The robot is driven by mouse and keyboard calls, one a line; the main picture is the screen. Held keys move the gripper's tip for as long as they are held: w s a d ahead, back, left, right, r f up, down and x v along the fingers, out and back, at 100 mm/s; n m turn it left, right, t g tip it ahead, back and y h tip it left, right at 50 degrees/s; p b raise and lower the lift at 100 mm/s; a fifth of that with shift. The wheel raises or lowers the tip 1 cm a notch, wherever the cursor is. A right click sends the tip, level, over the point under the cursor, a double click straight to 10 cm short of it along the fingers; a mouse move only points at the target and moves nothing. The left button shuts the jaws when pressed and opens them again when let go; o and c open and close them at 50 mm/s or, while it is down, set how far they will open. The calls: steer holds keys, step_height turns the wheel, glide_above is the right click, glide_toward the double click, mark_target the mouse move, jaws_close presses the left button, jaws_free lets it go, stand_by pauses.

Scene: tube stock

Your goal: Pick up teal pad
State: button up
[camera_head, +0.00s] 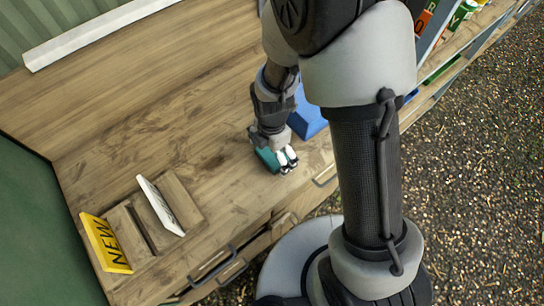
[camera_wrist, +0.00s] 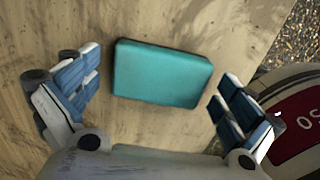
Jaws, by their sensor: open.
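The teal pad (camera_wrist: 160,73) is a small rounded block lying on the wooden worktop. In the wrist view it sits between the two open fingers of my gripper (camera_wrist: 156,100), with a gap on each side. In the head view the teal pad (camera_head: 267,159) shows beside my gripper (camera_head: 285,160), near the front edge of the worktop and partly hidden by it. My gripper is open and holds nothing. Its height above the worktop is hard to tell.
A blue object (camera_head: 309,120) stands behind my gripper, partly hidden by my arm. A wooden holder (camera_head: 182,199) with a white card (camera_head: 160,205) and a yellow NEW sign (camera_head: 105,243) stands at the left. The worktop between is clear. A shelf with boxes (camera_head: 463,14) is at upper right.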

mark_target(272, 154)
steer(key=c, duration=1.1)
steer(key=shift+r, duration=0.1)
step_height(272, 154, up, 20)
steer(key=p, duration=0.6)
